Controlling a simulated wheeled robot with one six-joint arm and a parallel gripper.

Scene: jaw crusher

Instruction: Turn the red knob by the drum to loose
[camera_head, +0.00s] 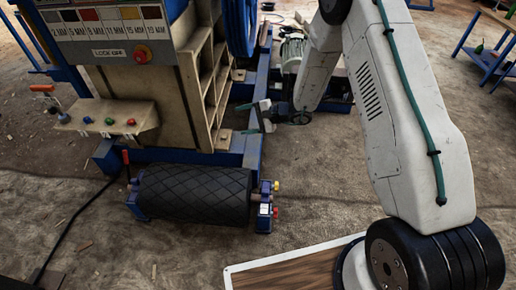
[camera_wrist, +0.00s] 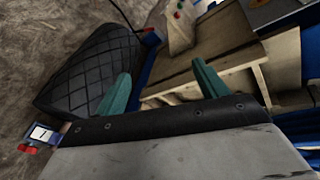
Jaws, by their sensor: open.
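The black drum (camera_head: 195,194), with a diamond pattern, lies low in front of the machine in the head view. It also fills the upper left of the wrist view (camera_wrist: 88,72). The small red knob (camera_head: 275,211) is at the drum's right end, beside a white label plate (camera_head: 264,210). The red knob also shows at the lower left edge of the wrist view (camera_wrist: 27,149). My gripper (camera_head: 246,118) is open and empty, above and behind the drum's right end, apart from the knob. Its two teal fingers stand apart in the wrist view (camera_wrist: 160,72).
A yellow knob (camera_head: 276,186) sits just above the red one. A red-handled lever (camera_head: 126,157) stands at the drum's left end. The beige machine body (camera_head: 150,105) and blue frame are close to my gripper. Floor right of the drum is open; a wood-topped board (camera_head: 300,270) lies in front.

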